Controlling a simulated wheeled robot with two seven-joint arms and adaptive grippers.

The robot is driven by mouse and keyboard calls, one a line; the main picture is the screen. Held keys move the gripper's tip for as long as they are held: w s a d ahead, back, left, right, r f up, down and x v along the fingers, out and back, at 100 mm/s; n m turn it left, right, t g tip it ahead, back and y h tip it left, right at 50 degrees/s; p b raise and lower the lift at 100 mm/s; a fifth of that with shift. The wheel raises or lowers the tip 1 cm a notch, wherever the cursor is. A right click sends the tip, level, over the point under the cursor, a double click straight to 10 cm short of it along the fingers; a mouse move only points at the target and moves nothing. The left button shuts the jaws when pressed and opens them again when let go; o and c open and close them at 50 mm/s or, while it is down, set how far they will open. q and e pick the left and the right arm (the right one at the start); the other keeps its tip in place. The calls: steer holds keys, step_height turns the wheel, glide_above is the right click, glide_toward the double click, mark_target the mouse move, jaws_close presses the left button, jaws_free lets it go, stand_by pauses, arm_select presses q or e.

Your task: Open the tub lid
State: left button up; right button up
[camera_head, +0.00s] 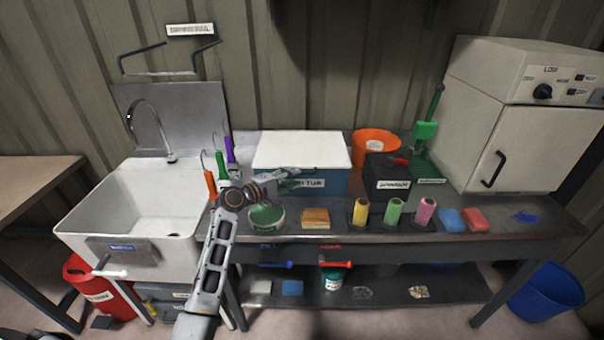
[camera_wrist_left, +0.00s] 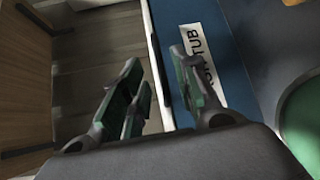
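The tub (camera_head: 335,184) is a blue box with a flat white lid (camera_head: 300,150), standing shut at the back of the grey bench. A label ending in "TUB" is on its front. My left gripper (camera_head: 292,178) is at the tub's front, just under the lid's front edge at the left half. In the left wrist view my left gripper (camera_wrist_left: 155,72) has its fingers apart, with the tub's blue front (camera_wrist_left: 185,15) and pale lid edge (camera_wrist_left: 152,35) between and behind them. I cannot tell whether a finger touches the lid. My right gripper is not in view.
A green round item (camera_head: 266,216) and a tan sponge (camera_head: 315,218) lie in front of the tub. Yellow, green and pink spools stand to the right. An orange bucket (camera_head: 376,143) and a dark box (camera_head: 390,176) are right of the tub; a sink (camera_head: 140,205) is left.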

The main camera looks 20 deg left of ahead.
arm_select(q)
steer(key=shift+x, duration=2.65)
steer(key=shift+f, duration=0.1)
jaws_close()
steer(key=shift+f, duration=0.1)
